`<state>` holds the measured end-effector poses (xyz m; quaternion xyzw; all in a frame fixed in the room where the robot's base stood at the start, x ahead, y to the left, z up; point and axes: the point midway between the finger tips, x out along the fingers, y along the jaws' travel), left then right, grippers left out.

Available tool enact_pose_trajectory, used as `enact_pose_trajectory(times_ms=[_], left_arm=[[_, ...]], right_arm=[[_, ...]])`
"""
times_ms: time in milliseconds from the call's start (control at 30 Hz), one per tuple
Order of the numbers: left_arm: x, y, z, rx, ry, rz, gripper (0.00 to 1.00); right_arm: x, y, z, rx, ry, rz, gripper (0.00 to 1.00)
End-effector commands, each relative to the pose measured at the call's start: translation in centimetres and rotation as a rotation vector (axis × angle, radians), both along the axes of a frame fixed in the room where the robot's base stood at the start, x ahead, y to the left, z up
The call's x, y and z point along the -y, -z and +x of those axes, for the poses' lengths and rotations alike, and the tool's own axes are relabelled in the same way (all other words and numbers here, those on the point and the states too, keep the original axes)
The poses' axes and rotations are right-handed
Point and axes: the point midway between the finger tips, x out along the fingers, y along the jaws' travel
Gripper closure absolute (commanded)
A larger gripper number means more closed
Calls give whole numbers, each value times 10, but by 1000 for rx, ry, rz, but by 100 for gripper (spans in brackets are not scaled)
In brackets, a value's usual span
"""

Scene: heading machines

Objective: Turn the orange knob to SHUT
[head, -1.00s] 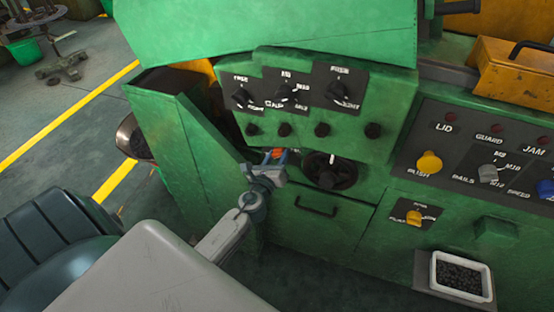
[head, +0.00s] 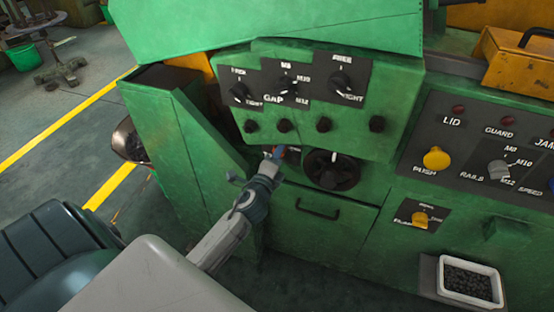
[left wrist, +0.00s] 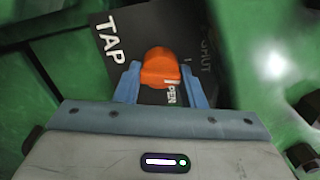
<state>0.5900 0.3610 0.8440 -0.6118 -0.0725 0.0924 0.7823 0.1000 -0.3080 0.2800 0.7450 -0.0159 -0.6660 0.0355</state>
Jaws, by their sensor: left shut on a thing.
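The orange knob (left wrist: 160,66) sits on a dark plate (left wrist: 118,58) lettered TAP, with SHUT at its upper right and a partly covered OPEN below it. My left gripper (left wrist: 158,84) has its two blue fingers on either side of the knob and is shut on it. A pale mark on the knob's lower edge lies close to the OPEN lettering. In the head view my left gripper (head: 274,158) reaches in under the switch panel, left of a black round dial (head: 331,170), and mostly hides the knob. My right gripper is not in view.
The green machine's overhanging panel (head: 312,105) carries black selector knobs just above my gripper. A drawer with a black handle (head: 317,210) is below. Right of it are a yellow push button (head: 436,158) and a white tray of dark parts (head: 470,281).

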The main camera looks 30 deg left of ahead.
Motion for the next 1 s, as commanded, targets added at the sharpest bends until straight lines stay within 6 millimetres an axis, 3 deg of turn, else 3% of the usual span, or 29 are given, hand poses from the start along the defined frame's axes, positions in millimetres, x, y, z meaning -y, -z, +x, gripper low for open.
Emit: enact_pose_trajectory(times_ms=[167, 400, 967, 1000], left_arm=[[0, 3, 0, 24, 0, -106, 86], [0, 1, 0, 44, 0, -192, 86], [0, 1, 0, 50, -1, -221, 86], [0, 1, 0, 50, -1, -221, 60]], right_arm=[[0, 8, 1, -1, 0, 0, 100], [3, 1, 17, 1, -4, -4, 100], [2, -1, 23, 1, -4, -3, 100], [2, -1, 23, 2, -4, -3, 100]])
